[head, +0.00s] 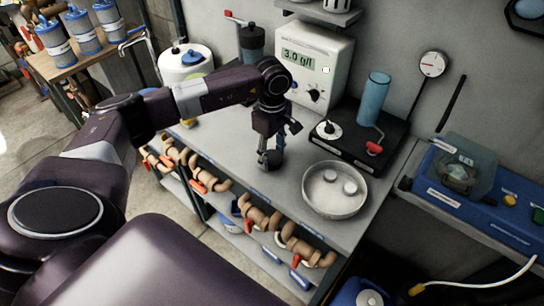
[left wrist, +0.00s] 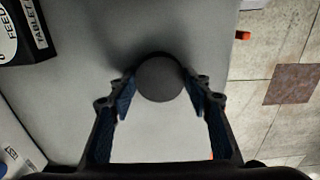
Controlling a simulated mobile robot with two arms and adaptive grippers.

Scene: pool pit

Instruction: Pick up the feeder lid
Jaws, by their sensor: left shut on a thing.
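The feeder lid (left wrist: 160,77), a dark round disc, sits between the fingertips of my left gripper (left wrist: 160,90) in the left wrist view. The fingers are shut on its two sides. In the head view my left gripper (head: 270,152) points down, low over the grey bench, left of the metal dish. I cannot tell whether the lid touches the bench. The feeder (head: 376,100), a blue translucent cylinder, stands upright on a black base (head: 357,137) with a dial and a red handle. My right gripper is not in view.
The metal dish (head: 335,207) holds two pale tablets near the bench's front edge. A white meter (head: 314,65) stands at the back. A white jug (head: 185,64) is at the far left end. Pipes with coloured valves run below the bench (head: 300,150).

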